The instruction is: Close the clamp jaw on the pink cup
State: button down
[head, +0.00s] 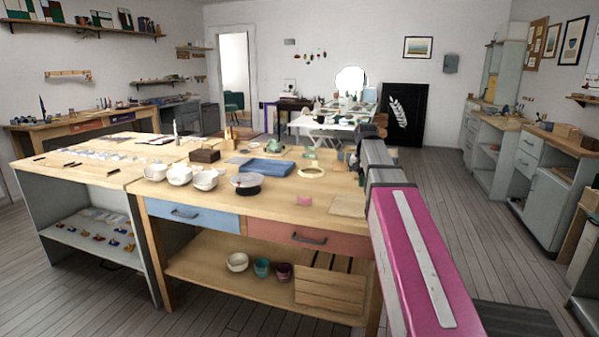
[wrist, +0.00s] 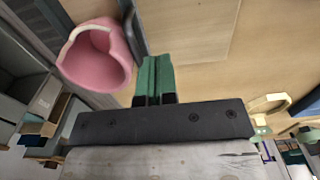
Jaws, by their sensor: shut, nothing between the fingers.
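In the wrist view the pink cup (wrist: 108,75) is close at upper left, its open mouth facing left and a pale curved strip at its rim. A dark grey bar (wrist: 136,36), which looks like part of the clamp, lies along the cup's right side; I cannot tell whether it touches. My gripper (wrist: 154,65) has green fingers pressed together, with nothing between them. The fingertips are right of the cup and just below the bar, apart from the cup. In the head view my gripper is hidden. A small pink thing (head: 304,200) lies on the bench; I cannot tell whether it is the cup.
The wooden workbench (head: 270,212) carries white bowls (head: 180,175), a blue tray (head: 266,168) and a pale yellow ring (head: 311,172). Drawers and a lower shelf are below. Grey floor (head: 450,210) is open at the right, before the cabinets.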

jog(key=shift+r, duration=2.65)
jog(key=shift+s, duration=0.1)
